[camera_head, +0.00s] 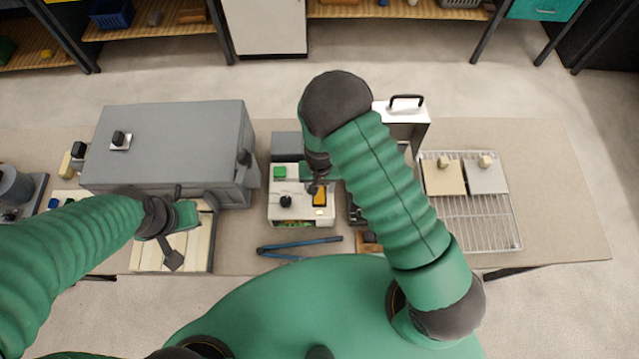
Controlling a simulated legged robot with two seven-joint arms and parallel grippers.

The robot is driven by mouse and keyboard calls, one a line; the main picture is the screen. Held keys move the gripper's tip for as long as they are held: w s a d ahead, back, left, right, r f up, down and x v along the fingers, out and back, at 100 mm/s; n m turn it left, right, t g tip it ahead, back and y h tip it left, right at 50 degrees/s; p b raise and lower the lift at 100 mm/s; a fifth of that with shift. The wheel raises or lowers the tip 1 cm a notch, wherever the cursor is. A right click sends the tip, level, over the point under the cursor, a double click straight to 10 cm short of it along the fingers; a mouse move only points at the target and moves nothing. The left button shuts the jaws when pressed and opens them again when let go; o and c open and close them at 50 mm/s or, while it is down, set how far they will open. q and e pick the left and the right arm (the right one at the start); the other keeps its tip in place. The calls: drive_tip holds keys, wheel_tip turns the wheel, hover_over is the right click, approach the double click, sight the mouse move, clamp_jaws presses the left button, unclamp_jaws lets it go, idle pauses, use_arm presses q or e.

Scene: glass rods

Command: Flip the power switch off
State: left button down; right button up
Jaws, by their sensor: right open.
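A white control box (288,213) stands at the middle of the table. It has a green button (280,173), a black knob (286,201) and a dark switch with a yellow surround (320,198), which looks like the power switch. My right gripper (316,186) is open, directly above or at this switch, and partly covers it. I cannot tell whether it touches the switch, or which way the switch is set. My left gripper (172,258) hovers over pale wooden slats on the left; its jaw state is unclear from above.
A large grey furnace-like box (170,145) stands at left. Blue-handled tongs (300,245) lie in front of the control box. A white case with a black handle (402,115) stands behind my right arm. A wire rack (480,225) with two plates (444,178) is at right.

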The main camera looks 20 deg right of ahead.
drive_tip(key=shift+a, duration=0.1)
drive_tip(key=shift+c, duration=0.6)
drive_tip(key=shift+a, duration=0.1)
drive_tip(key=c, duration=0.4)
clamp_jaws()
